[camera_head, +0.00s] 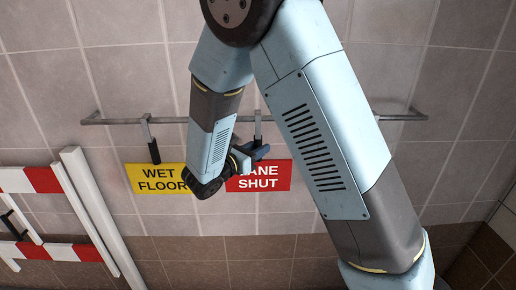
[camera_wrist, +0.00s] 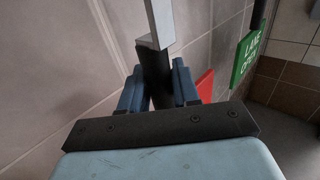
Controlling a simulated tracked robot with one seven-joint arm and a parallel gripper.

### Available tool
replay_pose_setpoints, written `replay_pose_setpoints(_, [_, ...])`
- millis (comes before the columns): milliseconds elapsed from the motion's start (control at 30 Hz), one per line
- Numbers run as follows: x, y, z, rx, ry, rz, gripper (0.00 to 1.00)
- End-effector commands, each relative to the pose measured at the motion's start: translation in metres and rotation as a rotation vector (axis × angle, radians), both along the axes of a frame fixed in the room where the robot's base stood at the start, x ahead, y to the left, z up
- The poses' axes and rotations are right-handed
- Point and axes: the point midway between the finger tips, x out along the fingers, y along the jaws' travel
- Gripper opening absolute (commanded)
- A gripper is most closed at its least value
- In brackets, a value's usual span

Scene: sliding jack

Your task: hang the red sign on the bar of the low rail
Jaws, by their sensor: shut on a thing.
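The red sign (camera_head: 262,178) reading "LANE SHUT" is upright below a grey metal bar (camera_head: 385,118) on the wall; my arm hides part of it. Its metal hook (camera_head: 258,122) overlaps the bar; I cannot tell whether it bears on it. My gripper (camera_head: 243,152) is shut on the black stem of the red sign. In the wrist view the blue jaws of my gripper (camera_wrist: 158,88) clasp this stem (camera_wrist: 155,68), with the metal hook (camera_wrist: 160,22) above and a red edge (camera_wrist: 206,84) behind the right jaw.
A yellow "WET FLOOR" sign (camera_head: 155,178) hangs left of the red sign on the same bar. A green "LANE OPEN" sign (camera_wrist: 250,48) hangs at right in the wrist view. White posts (camera_head: 100,215) and red-and-white boards (camera_head: 65,252) stand at the left.

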Motion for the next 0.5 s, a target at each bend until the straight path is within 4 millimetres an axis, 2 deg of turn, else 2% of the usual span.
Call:
replay_pose_setpoints(67, [0.0001, -0.0001, 0.0003, 0.000, 0.000, 0.000, 0.00])
replay_pose_setpoints(100, [0.0001, -0.0001, 0.0003, 0.000, 0.000, 0.000, 0.34])
replay_pose_setpoints(367, [0.0001, -0.0002, 0.0003, 0.001, -0.001, 0.000, 0.59])
replay_pose_setpoints(500, [0.0001, -0.0002, 0.0003, 0.000, 0.000, 0.000, 0.61])
